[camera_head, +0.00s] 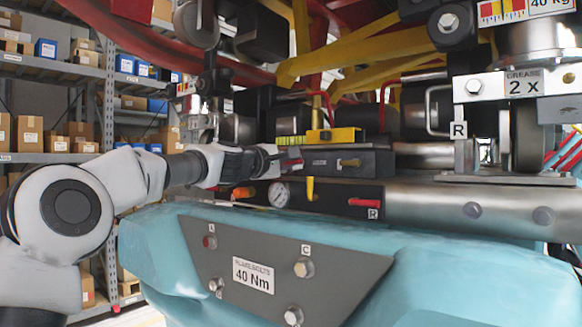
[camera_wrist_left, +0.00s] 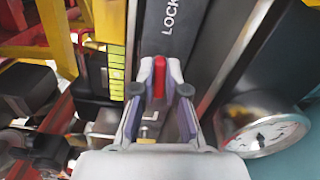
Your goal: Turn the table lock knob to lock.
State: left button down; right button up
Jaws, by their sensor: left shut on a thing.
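The knob sits on the dark block (camera_wrist_left: 172,40), which bears the printed word LOCK, partly cut off at the top of the view. In the head view the fingers mostly hide the knob. My right gripper is not in view.
A pressure gauge (camera_head: 279,194) sits just below the gripper and shows close by in the wrist view (camera_wrist_left: 265,135). A yellow lever (camera_head: 311,188) and a red lever (camera_head: 364,202) are on the panel below. A yellow level (camera_head: 333,135) lies above the block.

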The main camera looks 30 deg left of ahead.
pick_arm(q)
jog(key=shift+s+a+r+m+b, duration=0.1)
jog(key=shift+r+m+b, duration=0.1)
jog(key=shift+m, duration=0.25)
jog(key=shift+a+r+m+b, duration=0.1)
jog(key=shift+m+b, duration=0.05)
jog(key=shift+m, duration=0.3)
jog(key=shift+r, duration=0.1)
jog(key=c, duration=1.3)
grip_release()
jog(key=shift+c, duration=0.2)
jog(key=shift+o, duration=0.7)
jog(key=shift+w, duration=0.3)
jog(key=shift+w+a+f, duration=0.15)
jog(key=shift+w+f, duration=0.15)
jog(key=shift+f, duration=0.2)
jog(key=shift+s+r, duration=0.1)
jog(key=shift+s, duration=0.15)
